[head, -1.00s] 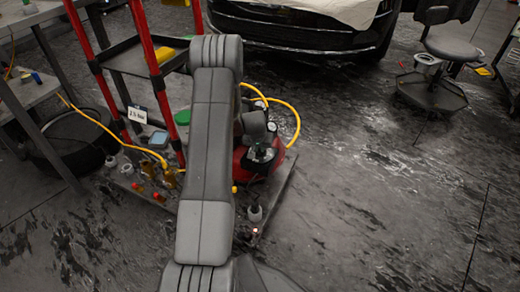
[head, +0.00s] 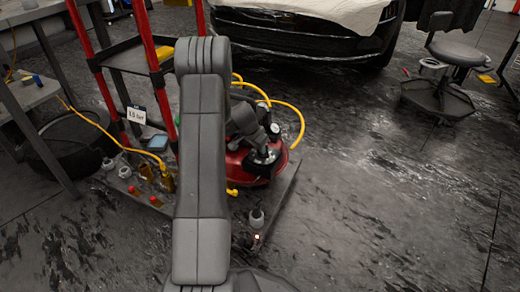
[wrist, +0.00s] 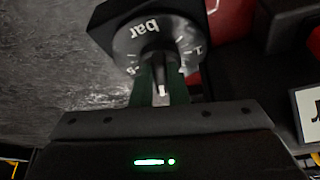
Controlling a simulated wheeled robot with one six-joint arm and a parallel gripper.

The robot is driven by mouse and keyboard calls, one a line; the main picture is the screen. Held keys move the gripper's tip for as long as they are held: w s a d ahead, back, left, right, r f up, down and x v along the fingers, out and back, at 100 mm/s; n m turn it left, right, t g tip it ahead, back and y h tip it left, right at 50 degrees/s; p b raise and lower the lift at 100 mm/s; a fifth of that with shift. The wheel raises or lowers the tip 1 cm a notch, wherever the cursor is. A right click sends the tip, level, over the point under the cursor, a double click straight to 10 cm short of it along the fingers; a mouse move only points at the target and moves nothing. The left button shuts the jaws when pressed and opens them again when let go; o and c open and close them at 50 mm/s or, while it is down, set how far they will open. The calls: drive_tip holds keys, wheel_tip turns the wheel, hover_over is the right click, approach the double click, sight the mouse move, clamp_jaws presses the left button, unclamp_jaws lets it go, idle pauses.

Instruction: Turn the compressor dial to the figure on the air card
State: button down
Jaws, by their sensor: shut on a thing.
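The compressor (head: 236,164) is a red tank behind my arm in the head view, partly hidden by it. Its dial (wrist: 158,42) fills the top of the wrist view: a dark disc on a black block, with "bar" and white scale marks. My gripper (wrist: 162,92) has its green-lined fingers shut at the dial's lower middle, a pale pointer-like piece between them. In the head view my gripper (head: 262,155) is at the compressor's top. The exact setting is unclear. The air card (head: 137,114) is a small white card on the red frame; it seems to read "1.5 bar", but the print is tiny.
A yellow hose (head: 290,108) loops behind the compressor. Small bottles (head: 146,171) stand on the low platform left of my arm. A red-posted cart (head: 127,55) is at the left. A car (head: 310,40) stands behind, and a stool (head: 450,48) at the right.

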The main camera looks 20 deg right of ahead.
drive_tip(key=shift+m, duration=0.3)
drive_tip(key=c, duration=1.4)
unclamp_jaws()
drive_tip(key=shift+c, duration=0.2)
drive_tip(key=p+v, duration=0.4)
drive_tip(key=v, duration=1)
drive_tip(key=shift+w+p, duration=0.15)
drive_tip(key=shift+p, duration=0.15)
drive_tip(key=shift+f, duration=0.1)
drive_tip(key=b+x, duration=0.4)
drive_tip(key=x, duration=1)
drive_tip(key=shift+b, duration=0.35)
